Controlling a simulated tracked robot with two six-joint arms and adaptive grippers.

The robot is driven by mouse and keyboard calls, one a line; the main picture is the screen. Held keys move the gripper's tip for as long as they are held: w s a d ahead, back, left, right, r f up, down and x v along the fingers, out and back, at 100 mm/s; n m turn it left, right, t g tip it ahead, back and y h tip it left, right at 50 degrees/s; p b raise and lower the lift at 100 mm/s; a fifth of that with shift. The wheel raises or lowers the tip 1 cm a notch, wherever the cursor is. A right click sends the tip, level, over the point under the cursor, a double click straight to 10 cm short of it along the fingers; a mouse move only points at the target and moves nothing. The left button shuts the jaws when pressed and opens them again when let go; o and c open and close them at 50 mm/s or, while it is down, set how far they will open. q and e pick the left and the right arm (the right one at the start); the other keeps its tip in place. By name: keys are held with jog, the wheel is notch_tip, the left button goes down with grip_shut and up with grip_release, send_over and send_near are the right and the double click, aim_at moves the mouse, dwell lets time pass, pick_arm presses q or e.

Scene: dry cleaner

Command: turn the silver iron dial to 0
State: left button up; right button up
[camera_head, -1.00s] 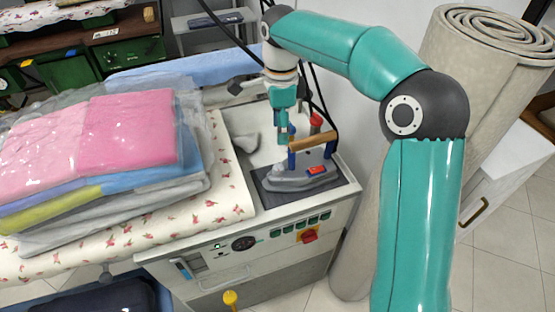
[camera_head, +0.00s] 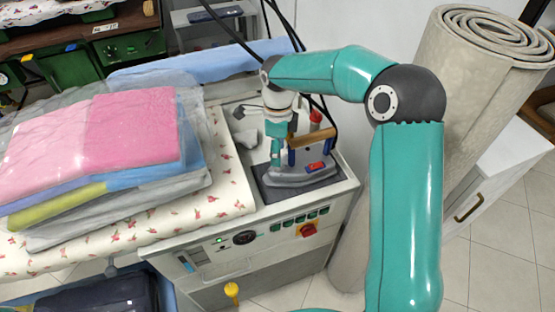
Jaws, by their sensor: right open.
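The silver iron (camera_head: 298,177) rests on a dark pad on top of the ironing unit. It has a wooden handle (camera_head: 314,138) on blue posts and a small red patch on its near side. I cannot clearly make out its dial at this size. My right gripper (camera_head: 276,158) comes down from above and points downward at the iron's left end, beside the handle. It is open and appears empty. It covers part of the iron's left end, and I cannot tell whether it touches. My left gripper is not in view.
Bagged folded laundry (camera_head: 90,150) is stacked on the floral ironing board (camera_head: 225,190), left of the iron. A black cable hangs behind the iron. A rolled carpet (camera_head: 465,110) stands at right.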

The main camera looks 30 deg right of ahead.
jog(key=shift+s+f, duration=0.1)
jog(key=shift+f, duration=2)
jog(key=shift+c, duration=0.2)
grip_shut()
